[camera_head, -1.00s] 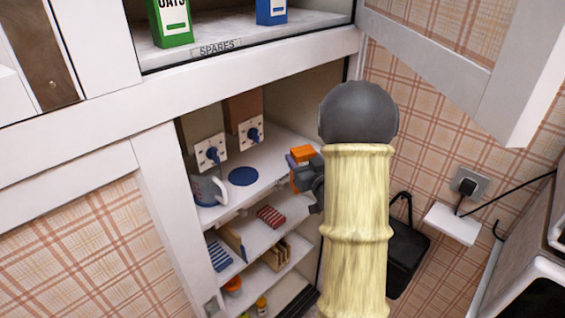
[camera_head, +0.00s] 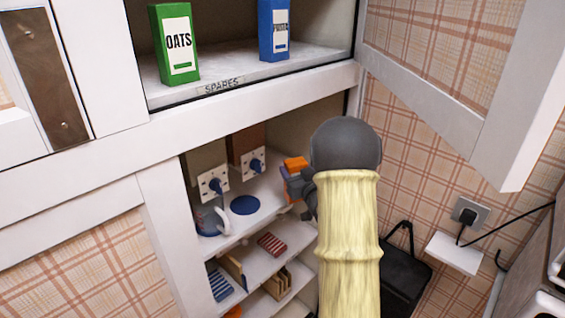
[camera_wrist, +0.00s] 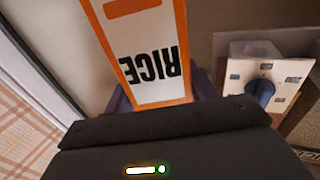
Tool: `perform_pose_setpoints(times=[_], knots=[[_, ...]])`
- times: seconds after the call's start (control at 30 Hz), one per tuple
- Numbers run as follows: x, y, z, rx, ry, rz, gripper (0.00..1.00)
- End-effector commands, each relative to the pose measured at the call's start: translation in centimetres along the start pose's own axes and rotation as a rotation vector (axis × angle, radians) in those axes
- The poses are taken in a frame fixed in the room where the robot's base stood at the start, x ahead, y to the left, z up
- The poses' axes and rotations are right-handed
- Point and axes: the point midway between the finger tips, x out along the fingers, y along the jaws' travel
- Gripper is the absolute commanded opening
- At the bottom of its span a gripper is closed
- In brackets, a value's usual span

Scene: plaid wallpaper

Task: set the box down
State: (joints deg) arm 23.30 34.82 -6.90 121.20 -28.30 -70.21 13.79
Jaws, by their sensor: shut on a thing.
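An orange box (camera_head: 295,164) is held in my gripper (camera_head: 296,186) near the right side of the middle cupboard's upper shelf. In the wrist view the box (camera_wrist: 148,45) is orange with a white label reading RICE, upside down in that picture. The purple fingers of my gripper (camera_wrist: 162,97) close on its two sides. In the head view my arm and the grey wrist hide part of the gripper. I cannot tell whether the box touches the shelf.
A green OATS box (camera_head: 175,45) and a blue box (camera_head: 273,30) stand on the high shelf marked SPARES (camera_head: 221,85). On the shelf below are a blue disc (camera_head: 245,205), a mug (camera_head: 210,221) and two dial plates (camera_head: 212,184). An open door (camera_head: 500,130) hangs at right.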

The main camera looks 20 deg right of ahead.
Motion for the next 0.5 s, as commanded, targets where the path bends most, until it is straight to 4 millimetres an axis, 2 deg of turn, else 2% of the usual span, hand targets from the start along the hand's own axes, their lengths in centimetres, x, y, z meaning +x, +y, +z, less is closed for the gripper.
perform_pose_setpoints(times=[0.03, 0.3, 0.5], knots=[[1.2, -0.2, -0.4, 0.000, 0.002, -0.003, 0.23], [6.7, -0.3, -0.4, 0.001, 0.003, -0.005, 0.23], [8.9, 0.1, -0.2, 0.000, 0.002, 0.002, 0.23]])
